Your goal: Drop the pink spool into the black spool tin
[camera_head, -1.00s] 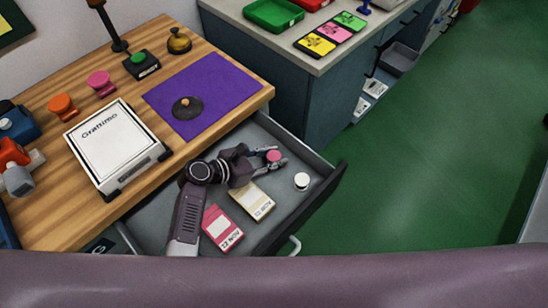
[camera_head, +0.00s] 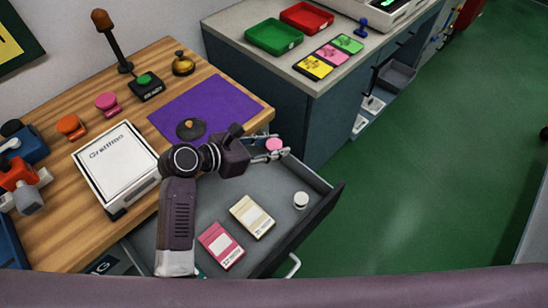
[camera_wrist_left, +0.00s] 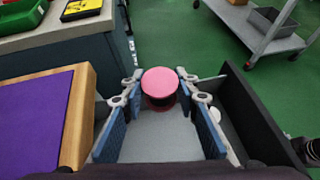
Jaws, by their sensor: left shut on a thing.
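The pink spool (camera_head: 274,144) is held between the fingertips of my left gripper (camera_head: 271,151), above the open drawer near the table's right edge. In the left wrist view the spool (camera_wrist_left: 160,82) shows its round pink top, with a dark band below it. It stands between both fingers of the gripper (camera_wrist_left: 160,92). A dark round object (camera_head: 184,131) with a small orange-brown knob lies on the purple mat; I cannot tell if it is the black spool tin. My right gripper is not in view.
The open grey drawer (camera_head: 292,226) holds a white spool-like piece (camera_head: 301,200), a cream pack (camera_head: 252,217) and a pink pack (camera_head: 220,245). A white box (camera_head: 115,162), a pink piece (camera_head: 107,102) and an orange piece (camera_head: 71,126) stand on the wooden table. The purple mat (camera_head: 215,99) is mostly clear.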

